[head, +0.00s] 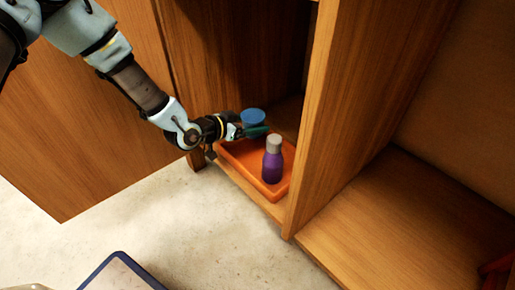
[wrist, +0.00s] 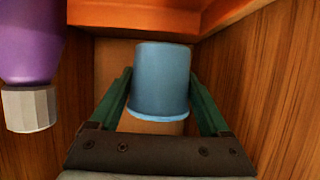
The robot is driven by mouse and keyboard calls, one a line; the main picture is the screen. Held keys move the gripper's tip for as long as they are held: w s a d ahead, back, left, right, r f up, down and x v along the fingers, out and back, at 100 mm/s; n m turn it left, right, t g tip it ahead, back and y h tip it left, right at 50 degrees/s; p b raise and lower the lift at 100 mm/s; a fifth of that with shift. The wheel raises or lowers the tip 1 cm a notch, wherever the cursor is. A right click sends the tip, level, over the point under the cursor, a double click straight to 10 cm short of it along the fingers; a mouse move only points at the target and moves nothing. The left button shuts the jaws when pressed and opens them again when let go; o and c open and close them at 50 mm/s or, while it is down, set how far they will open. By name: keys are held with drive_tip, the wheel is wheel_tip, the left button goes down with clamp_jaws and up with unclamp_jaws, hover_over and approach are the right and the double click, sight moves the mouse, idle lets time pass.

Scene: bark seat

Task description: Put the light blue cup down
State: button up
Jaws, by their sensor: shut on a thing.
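The light blue cup (head: 252,116) is at the back left of the orange tray in the head view. It also shows in the middle of the wrist view (wrist: 161,80), between two green fingers. My gripper (head: 256,131) reaches in from the left and is shut on the cup. The wrist picture looks upside down, with the tray (wrist: 135,14) along its top edge. The cup's base is near the tray, but I cannot tell whether they touch. The fingers hide part of the cup in the head view.
A purple bottle with a grey cap (head: 272,160) stands in the orange tray (head: 270,193), right of my gripper. The tray sits in a narrow wooden compartment, with a wooden divider (head: 335,110) on its right. The right-hand compartment floor (head: 400,225) is largely bare.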

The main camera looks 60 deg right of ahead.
wheel_tip(320, 180, down, 7)
drive_tip(key=b, duration=0.2)
drive_tip(key=shift+b, duration=0.4)
drive_tip(key=shift+f, duration=0.15)
drive_tip(key=o, duration=1.2)
